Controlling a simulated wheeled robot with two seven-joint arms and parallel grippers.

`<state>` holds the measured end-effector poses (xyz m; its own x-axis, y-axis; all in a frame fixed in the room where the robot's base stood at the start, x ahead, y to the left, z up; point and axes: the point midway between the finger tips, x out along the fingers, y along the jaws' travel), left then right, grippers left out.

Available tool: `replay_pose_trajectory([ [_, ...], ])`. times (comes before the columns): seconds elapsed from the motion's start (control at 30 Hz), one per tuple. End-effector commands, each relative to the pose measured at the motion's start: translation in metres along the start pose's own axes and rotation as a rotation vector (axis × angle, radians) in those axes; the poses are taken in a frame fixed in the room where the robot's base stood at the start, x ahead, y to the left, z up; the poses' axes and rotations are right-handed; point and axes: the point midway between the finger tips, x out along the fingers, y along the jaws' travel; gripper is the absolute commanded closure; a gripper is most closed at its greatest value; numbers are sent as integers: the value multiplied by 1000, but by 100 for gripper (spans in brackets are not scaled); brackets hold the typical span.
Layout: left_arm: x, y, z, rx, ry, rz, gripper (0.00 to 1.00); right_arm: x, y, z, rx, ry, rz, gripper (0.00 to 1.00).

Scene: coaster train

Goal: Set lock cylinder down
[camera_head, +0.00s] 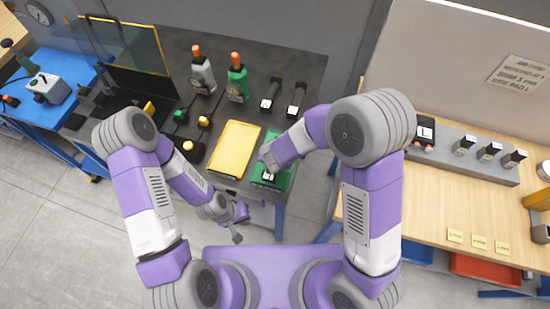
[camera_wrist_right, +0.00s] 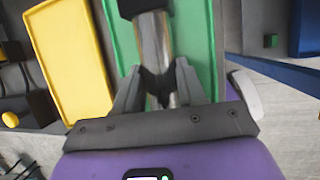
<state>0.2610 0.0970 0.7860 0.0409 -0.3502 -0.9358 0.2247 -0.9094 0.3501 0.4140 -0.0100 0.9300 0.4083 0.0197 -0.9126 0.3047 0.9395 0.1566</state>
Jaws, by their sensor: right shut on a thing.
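My right gripper (camera_wrist_right: 158,92) is shut on the lock cylinder (camera_wrist_right: 154,42), a silver metal barrel with a black end. In the right wrist view the barrel lies over the green tray (camera_wrist_right: 202,45). I cannot tell whether it touches the tray. In the head view the right gripper is over the green tray (camera_head: 285,180), and my wrist hides most of the held cylinder. My left gripper (camera_head: 237,226) hangs low in front of the dark table, apart from the trays; its jaw opening is unclear.
The yellow tray (camera_head: 234,150) lies left of the green one. A grey rack (camera_head: 478,147) stands on the wooden table at the right.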

Motion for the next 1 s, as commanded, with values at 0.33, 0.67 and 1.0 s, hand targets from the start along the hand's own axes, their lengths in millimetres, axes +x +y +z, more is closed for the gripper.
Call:
replay_pose_trajectory([
  [0.33, 2, -1, 0, 0, 0, 0, 100, 2, 0, -1, 0, 0, 0, 35],
  [0.67, 0, 0, 0, 0, 0, 0, 100, 0, 0, 0, 0, 0, 0, 35],
  [1.0, -25, 9, 1, 0, 0, 0, 100, -64, 1, 2, 1, -2, 3, 35],
])
